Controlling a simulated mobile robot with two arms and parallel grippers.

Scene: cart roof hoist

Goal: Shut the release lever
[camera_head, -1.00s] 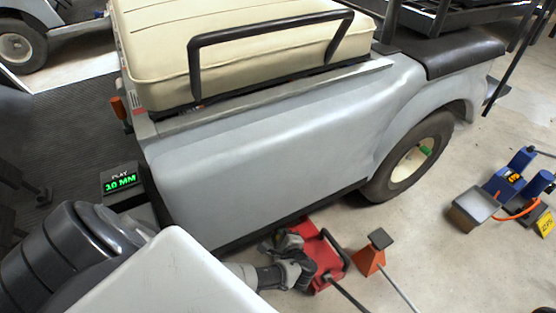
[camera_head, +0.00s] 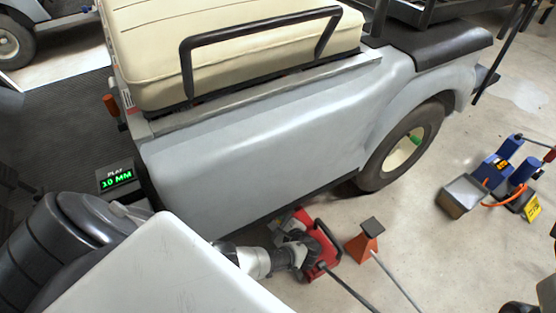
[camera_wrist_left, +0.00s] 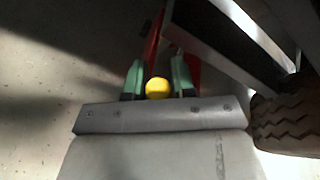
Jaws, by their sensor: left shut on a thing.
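The red floor jack (camera_head: 326,240) sits on the floor beside the cart's lower side, partly hidden by my left gripper (camera_head: 300,248). In the left wrist view, a round yellow knob (camera_wrist_left: 158,88) lies between the green fingers of my left gripper (camera_wrist_left: 157,72). The fingers are closed on it. A red bar (camera_wrist_left: 153,42) of the jack runs away above the knob. The rest of the release lever is hidden, so its angle cannot be told. My right gripper does not show.
The grey cart body (camera_head: 270,150) stands right above the jack. A red stand (camera_head: 364,246) with a long bar is to the jack's right. A blue device (camera_head: 495,172) lies farther right. Floor between stand and device is clear.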

